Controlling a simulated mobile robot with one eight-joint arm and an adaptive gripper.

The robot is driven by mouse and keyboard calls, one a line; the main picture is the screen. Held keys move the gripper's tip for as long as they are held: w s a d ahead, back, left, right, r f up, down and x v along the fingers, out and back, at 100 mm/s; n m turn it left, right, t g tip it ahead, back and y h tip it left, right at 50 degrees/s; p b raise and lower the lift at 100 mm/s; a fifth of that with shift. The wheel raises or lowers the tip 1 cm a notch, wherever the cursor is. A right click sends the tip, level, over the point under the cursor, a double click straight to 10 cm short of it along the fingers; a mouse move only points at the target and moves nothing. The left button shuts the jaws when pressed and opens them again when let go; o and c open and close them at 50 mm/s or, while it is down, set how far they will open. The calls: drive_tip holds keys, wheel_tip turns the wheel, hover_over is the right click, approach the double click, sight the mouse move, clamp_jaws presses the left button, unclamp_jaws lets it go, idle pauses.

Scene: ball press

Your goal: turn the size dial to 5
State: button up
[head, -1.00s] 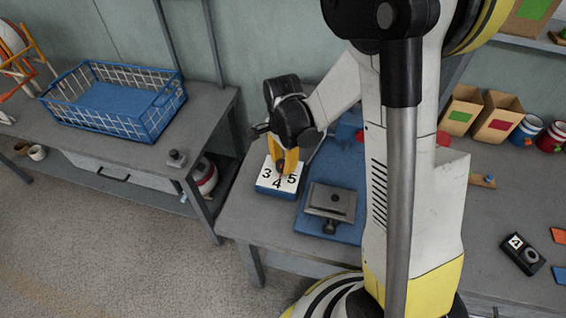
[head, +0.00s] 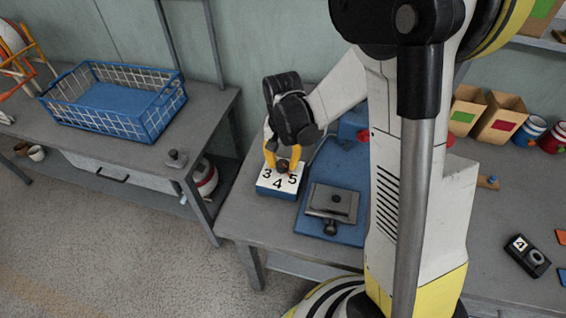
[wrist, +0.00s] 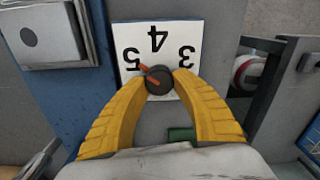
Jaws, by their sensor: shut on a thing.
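The size dial is a dark round knob (wrist: 158,79) on a white plate (wrist: 126,31) marked 3, 4 and 5. In the wrist view its orange-red pointer slants up and left, toward the 5. My gripper (wrist: 159,80) has its two yellow fingers on either side of the knob, shut on it. In the head view my gripper (head: 284,161) comes down over the knob (head: 283,166), and the plate on its blue box (head: 276,192) shows the numbers in front of it.
A blue press base with a grey metal block (head: 332,201) stands right of the dial. A dark device with a small display (head: 526,255) lies at the right. A blue wire basket (head: 115,97) is on the left bench. A gap separates the benches.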

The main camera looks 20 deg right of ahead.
sight(283, 163)
drive_tip(key=shift+n, duration=0.5)
drive_tip(key=o, duration=1.2)
wheel_tip(283, 163, up, 12)
